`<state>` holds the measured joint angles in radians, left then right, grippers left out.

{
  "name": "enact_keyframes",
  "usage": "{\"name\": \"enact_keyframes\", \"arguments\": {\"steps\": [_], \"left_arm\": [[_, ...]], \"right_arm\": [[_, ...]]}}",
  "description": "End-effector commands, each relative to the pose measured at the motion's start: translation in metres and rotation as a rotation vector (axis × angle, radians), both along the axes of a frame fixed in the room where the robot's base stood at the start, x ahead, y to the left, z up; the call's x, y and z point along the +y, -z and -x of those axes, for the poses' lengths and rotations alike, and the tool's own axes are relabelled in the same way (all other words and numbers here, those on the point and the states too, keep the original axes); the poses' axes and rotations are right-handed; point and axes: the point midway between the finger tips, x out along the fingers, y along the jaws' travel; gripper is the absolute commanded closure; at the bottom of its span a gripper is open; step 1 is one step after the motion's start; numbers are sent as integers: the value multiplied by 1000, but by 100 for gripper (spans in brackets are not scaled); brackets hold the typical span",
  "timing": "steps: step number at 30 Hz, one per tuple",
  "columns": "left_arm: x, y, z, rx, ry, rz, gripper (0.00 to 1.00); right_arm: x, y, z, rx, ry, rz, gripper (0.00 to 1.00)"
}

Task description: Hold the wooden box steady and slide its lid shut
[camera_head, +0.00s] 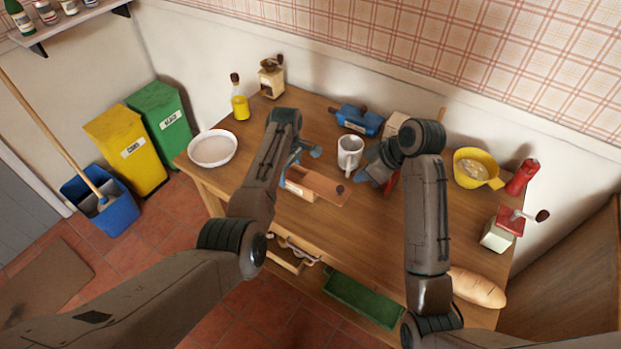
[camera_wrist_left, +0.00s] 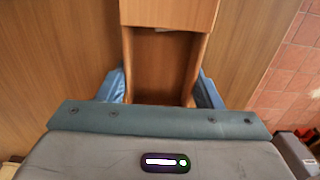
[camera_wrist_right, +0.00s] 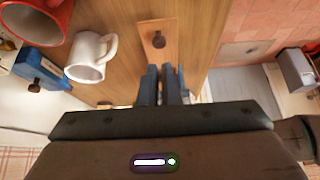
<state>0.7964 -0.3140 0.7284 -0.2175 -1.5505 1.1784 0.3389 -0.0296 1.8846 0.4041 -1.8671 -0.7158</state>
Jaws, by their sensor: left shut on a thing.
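The wooden box (camera_head: 294,187) stands on the table, partly hidden by my left arm. Its lid (camera_head: 328,188) sticks out to the right and carries a dark knob (camera_head: 340,189). In the left wrist view, the box's hollow (camera_wrist_left: 160,70) is open near my gripper, and the lid (camera_wrist_left: 170,12) covers its far part. My left gripper (camera_wrist_left: 160,90) is shut across the box, one finger outside each long wall. My right gripper (camera_wrist_right: 161,75) has its fingers together, nothing visible between them. In the right wrist view, they appear near the lid (camera_wrist_right: 157,24) and its knob (camera_wrist_right: 158,40); contact is unclear.
A white mug (camera_head: 350,155) stands behind the lid, with a blue object (camera_head: 359,119) beyond. A red mug (camera_wrist_right: 35,18) is near my right gripper. A yellow bowl (camera_head: 478,168), red grinder (camera_head: 509,221) and bread (camera_head: 476,287) are at the right. An open drawer (camera_head: 290,255) juts out in front.

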Motion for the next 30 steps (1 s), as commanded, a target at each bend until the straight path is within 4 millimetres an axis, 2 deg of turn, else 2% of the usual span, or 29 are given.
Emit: {"name": "enact_keyframes", "arguments": {"steps": [5,12,17,24,30], "left_arm": [[0,0,0,0,0,0,68],[0,0,0,0,0,0,68],[0,0,0,0,0,0,68],[0,0,0,0,0,0,68],[0,0,0,0,0,0,68]], "right_arm": [[7,27,12,-6,157,-156,100],[14,57,41,36,515,-548,100],[9,66,66,111,763,-842,100],[-15,68,104,252,1100,-1248,100],[-33,68,122,323,1254,-1444,100]]}}
